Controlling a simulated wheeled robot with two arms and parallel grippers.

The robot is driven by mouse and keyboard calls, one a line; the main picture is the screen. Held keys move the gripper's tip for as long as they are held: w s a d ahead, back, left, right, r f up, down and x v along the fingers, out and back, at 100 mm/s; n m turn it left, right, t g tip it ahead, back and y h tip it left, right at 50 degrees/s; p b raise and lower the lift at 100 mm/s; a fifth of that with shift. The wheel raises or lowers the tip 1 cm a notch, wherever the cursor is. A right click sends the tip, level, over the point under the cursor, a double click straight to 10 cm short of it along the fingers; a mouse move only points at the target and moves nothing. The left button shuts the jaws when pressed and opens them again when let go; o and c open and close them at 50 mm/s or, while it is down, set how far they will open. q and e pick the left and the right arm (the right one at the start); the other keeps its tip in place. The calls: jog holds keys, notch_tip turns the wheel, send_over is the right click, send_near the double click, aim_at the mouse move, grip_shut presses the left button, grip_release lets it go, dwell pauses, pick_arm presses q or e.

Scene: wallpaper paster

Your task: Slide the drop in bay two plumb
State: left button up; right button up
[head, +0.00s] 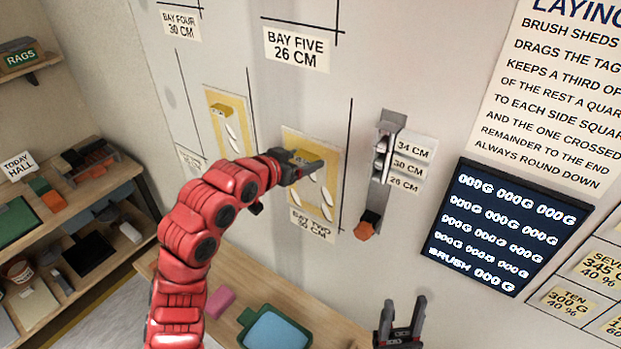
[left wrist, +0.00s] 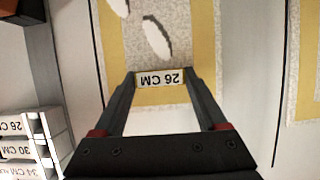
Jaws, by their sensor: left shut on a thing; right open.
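The drop in bay two (head: 333,160) is a yellow-bordered sheet with a grey middle and white leaf shapes, flat on the wall. It fills the upper middle of the left wrist view (left wrist: 206,45). My left gripper (head: 312,168) is at its upper part, shut on its tab, which bears an upside-down "26 CM" label (left wrist: 160,78) between the fingertips. The fingers hide part of the drop in the head view. Dark lines run on the wall on both sides of it, the right one (head: 347,150) apart from its edge. My right gripper (head: 401,318) is open and empty, low in front of the wall.
A similar drop (head: 243,128) hangs to the left. Right of bay two is a metal rack (head: 383,165) with size labels and an orange-ended tool (head: 367,224). A bench with a green tray (head: 298,336) and pink block (head: 219,301) stands below.

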pick_arm(q)
jog(key=shift+f, duration=0.1)
jog(key=o, duration=1.4)
